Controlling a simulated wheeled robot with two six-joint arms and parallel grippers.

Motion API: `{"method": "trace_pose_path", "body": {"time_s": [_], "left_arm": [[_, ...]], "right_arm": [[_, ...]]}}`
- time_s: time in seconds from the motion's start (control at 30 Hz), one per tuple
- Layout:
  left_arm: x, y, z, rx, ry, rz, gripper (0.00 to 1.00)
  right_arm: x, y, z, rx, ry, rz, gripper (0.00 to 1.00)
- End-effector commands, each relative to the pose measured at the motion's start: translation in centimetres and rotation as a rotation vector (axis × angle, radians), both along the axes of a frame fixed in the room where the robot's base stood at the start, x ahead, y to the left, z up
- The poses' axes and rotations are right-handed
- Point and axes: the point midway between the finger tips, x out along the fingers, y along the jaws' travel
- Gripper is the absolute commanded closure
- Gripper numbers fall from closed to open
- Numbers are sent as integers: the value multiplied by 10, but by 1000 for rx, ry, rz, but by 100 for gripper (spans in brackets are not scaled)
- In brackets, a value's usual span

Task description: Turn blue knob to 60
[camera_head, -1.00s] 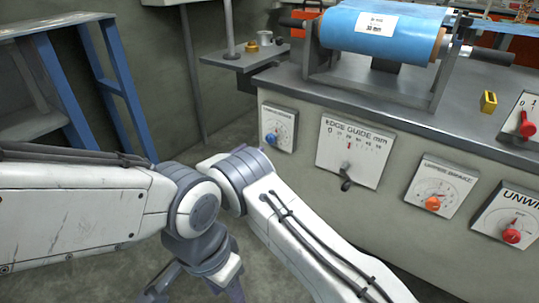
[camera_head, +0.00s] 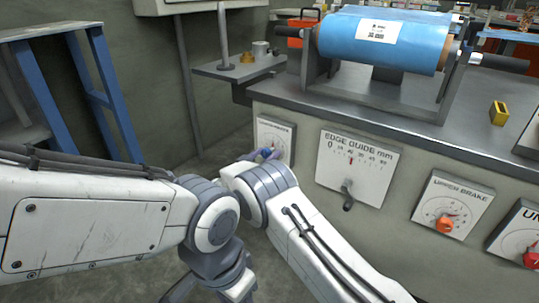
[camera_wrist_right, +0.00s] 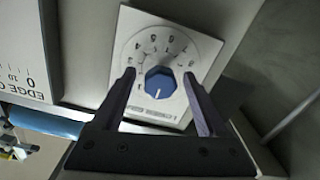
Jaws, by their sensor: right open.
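The blue knob (camera_wrist_right: 160,82) sits on a white dial plate (camera_wrist_right: 190,50) in the right wrist view. Its white pointer line points down in that picture, toward the plate's lettering; I cannot read which mark it indicates. My right gripper (camera_wrist_right: 158,75) is open, with one finger on either side of the knob in that view; I cannot tell whether they touch it. In the head view the dial plate (camera_head: 275,133) is on the machine's front, and my right forearm hides much of its lower part. My left gripper is partly seen at the bottom of that view, its jaws unclear.
The edge guide panel (camera_head: 357,165) with its dark lever is right of the blue knob's plate. An orange brake knob (camera_head: 444,224) and a red knob (camera_head: 531,259) are further right. A blue roll (camera_head: 385,38) lies on the machine top. A blue frame (camera_head: 108,95) stands left.

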Motion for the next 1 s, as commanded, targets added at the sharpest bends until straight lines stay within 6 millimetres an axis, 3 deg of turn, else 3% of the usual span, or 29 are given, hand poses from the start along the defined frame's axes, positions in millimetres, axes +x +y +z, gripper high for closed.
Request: {"method": "trace_pose_path", "body": {"time_s": [0.1,0.17,0.3,0.33,0.67,1.0], "left_arm": [[0,0,0,0,0,0,50],[0,0,0,0,0,0,50],[0,0,0,0,0,0,50],[0,0,0,0,0,0,50],[0,0,2,0,0,0,50],[0,0,7,0,0,0,50]], "right_arm": [[0,1,0,0,0,1,24],[0,1,0,0,0,1,43],[0,1,0,0,0,1,96],[0,1,0,0,0,1,100],[0,1,0,34,-24,2,100],[0,0,1,219,-158,2,100]]}}
